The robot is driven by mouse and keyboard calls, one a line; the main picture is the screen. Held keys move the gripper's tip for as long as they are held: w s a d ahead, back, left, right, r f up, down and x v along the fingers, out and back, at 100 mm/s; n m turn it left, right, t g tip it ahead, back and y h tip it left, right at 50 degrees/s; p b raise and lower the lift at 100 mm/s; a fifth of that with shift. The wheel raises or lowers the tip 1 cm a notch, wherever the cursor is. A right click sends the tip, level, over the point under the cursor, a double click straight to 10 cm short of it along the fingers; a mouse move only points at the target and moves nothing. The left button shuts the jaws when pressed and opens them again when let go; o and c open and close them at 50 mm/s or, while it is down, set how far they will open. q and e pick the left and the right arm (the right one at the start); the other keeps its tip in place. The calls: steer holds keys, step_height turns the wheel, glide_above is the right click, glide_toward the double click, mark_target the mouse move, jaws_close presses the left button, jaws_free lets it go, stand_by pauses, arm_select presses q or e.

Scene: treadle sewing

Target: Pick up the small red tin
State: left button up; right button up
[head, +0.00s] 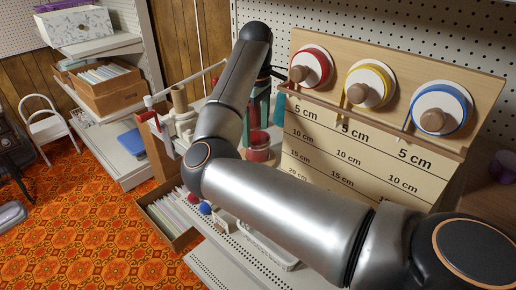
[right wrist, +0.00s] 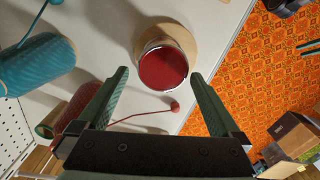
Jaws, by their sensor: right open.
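The small red tin (right wrist: 163,69) has a red top and a pale rim in the right wrist view. It stands on a round tan base (right wrist: 187,38). My right gripper (right wrist: 159,74) is open, its green fingers on either side of the tin in the picture, with gaps showing. I cannot tell how far above the tin the fingertips are. In the head view the tin (head: 258,154) shows just below my right gripper (head: 257,122), partly behind my arm. My left gripper is not in view.
A teal spool (right wrist: 38,65) and a red spool (right wrist: 70,113) lie left in the wrist view. A thread runs to a small red ball (right wrist: 175,107) near the tin. A ruled board (head: 355,135) with colored reels stands right of the tin in the head view.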

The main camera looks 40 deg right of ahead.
mark_target(256, 137)
step_height(256, 137, down, 5)
steer(key=shift+s+a+f, duration=0.15)
